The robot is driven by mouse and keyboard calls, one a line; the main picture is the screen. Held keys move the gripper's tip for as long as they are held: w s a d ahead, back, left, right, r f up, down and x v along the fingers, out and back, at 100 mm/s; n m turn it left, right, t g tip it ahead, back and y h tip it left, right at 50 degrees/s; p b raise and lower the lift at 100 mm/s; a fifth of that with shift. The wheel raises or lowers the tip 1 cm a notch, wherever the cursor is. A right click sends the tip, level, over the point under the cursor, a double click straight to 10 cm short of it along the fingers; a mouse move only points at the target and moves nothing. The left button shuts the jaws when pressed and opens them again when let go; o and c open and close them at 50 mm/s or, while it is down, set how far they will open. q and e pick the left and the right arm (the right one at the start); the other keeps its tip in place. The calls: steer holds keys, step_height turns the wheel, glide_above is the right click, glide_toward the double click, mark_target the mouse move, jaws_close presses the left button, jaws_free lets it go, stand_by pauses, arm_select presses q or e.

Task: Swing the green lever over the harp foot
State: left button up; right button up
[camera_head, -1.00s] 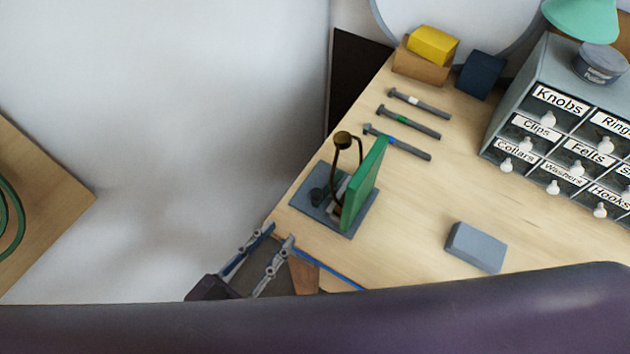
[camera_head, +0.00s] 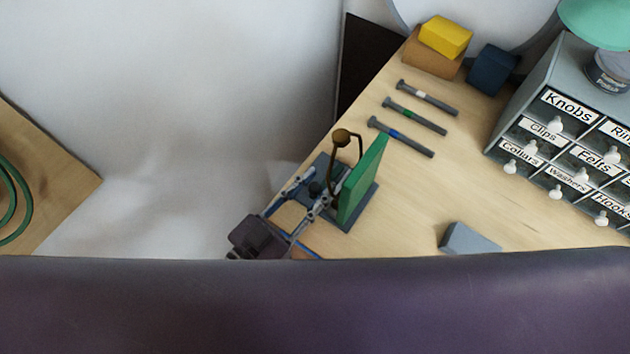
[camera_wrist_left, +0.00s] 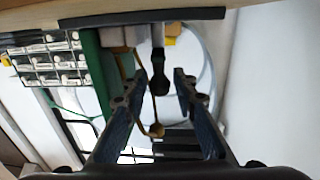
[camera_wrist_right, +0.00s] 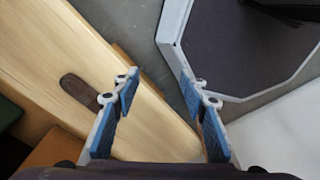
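A tall green flat piece (camera_head: 364,183), the only green part I see on the fixture, stands upright on a dark grey base plate (camera_head: 362,212). It shows at the left of the centre in the left wrist view (camera_wrist_left: 92,75). A brass harp (camera_head: 334,178) with a round top stands beside it; its foot is partly hidden. My left gripper (camera_head: 312,190) is open at the plate's near left, its fingers on either side of a dark knob (camera_wrist_left: 158,82); contact cannot be told. My right gripper (camera_wrist_right: 158,88) is open and empty, seen only in its wrist view.
Several-drawer cabinet (camera_head: 560,130) stands at the right. Three grey bolts (camera_head: 408,132) lie behind the fixture. A grey block (camera_head: 468,240) lies front right; yellow (camera_head: 446,35) and navy (camera_head: 493,70) blocks are at the back. The table middle is clear.

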steer(key=shift+d, duration=0.3)
arm_select(q)
jaws_close()
arm_select(e)
steer(key=shift+w+d, duration=0.15)
steer(key=shift+d, duration=0.1)
